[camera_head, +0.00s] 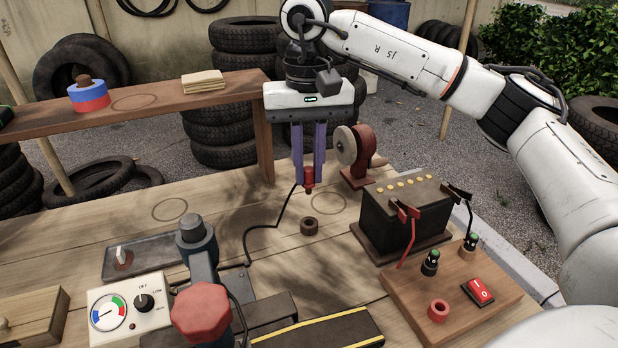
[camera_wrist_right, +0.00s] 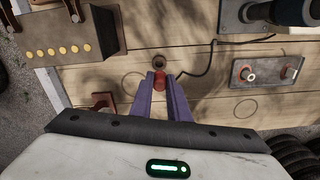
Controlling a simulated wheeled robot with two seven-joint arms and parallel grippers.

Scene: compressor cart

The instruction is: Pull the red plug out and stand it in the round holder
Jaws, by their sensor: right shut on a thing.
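The red plug (camera_head: 308,178) hangs upright between the finger tips of my right gripper (camera_head: 308,170), clear of the bench. A black cable (camera_head: 275,227) runs from it to the lower left. In the right wrist view the shut fingers (camera_wrist_right: 160,97) hold the plug (camera_wrist_right: 159,84). The round holder (camera_head: 309,226), a small brown ring with a dark hole, stands on the bench below the plug and slightly toward the front. A red ring-shaped socket (camera_head: 438,311) sits on a wooden board at front right. My left gripper is not in view.
A black battery (camera_head: 402,218) with red and black clamps stands right of the holder, with a red-based wheel (camera_head: 357,178) behind. A gauge box (camera_head: 131,309) and a red-knobbed device (camera_head: 200,313) occupy the front left. Bench around the holder is clear.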

